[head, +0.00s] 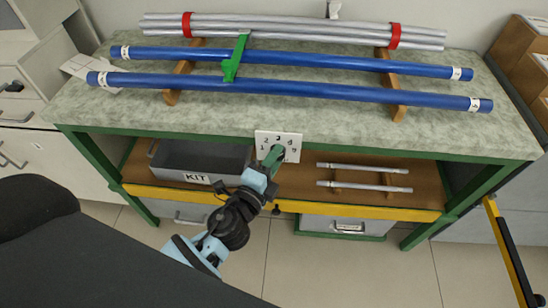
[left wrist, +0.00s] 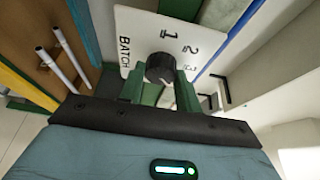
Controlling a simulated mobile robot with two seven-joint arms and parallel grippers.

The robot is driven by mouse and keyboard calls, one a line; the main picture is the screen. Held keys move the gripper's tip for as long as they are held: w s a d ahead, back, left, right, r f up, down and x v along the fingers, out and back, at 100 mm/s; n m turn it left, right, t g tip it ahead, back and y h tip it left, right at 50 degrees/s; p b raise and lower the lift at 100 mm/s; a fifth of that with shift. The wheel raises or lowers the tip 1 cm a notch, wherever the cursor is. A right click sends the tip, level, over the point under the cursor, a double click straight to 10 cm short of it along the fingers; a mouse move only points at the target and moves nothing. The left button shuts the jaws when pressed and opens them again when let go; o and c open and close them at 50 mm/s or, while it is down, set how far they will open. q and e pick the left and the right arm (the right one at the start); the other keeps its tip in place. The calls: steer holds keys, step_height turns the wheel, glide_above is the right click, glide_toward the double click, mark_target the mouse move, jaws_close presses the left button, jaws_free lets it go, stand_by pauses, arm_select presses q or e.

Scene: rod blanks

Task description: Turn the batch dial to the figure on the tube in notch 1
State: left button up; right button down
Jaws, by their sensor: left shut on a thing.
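The batch dial's white plate (head: 291,138) is on the bench's front below the top. In the left wrist view the plate (left wrist: 133,22) shows BATCH and the figures 1, 2 and 3. My left gripper (head: 272,157) is at the dial, with its green fingers (left wrist: 160,88) shut on the black knob (left wrist: 160,66). I cannot make out the knob's pointer. Two blue tubes, a far one (head: 300,60) and a near one (head: 300,90), lie across wooden rests on the bench. Their white end labels (head: 474,104) are too small to read. I cannot tell which notch is 1.
A green clip (head: 233,62) stands by the blue tubes. Grey rods (head: 290,27) with red bands lie behind. Below, a grey KIT box (head: 225,160) and two thin rods (head: 362,187) are on the shelf. A yellow and black bar (head: 510,250) stands at right.

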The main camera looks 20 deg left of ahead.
arm_select(q)
steer(key=o, duration=1)
steer(key=shift+c, duration=0.2)
steer(key=s+b, duration=0.1)
steer(key=s, duration=0.6)
steer(key=shift+s+a, duration=0.4)
steer(key=shift+a, duration=0.05)
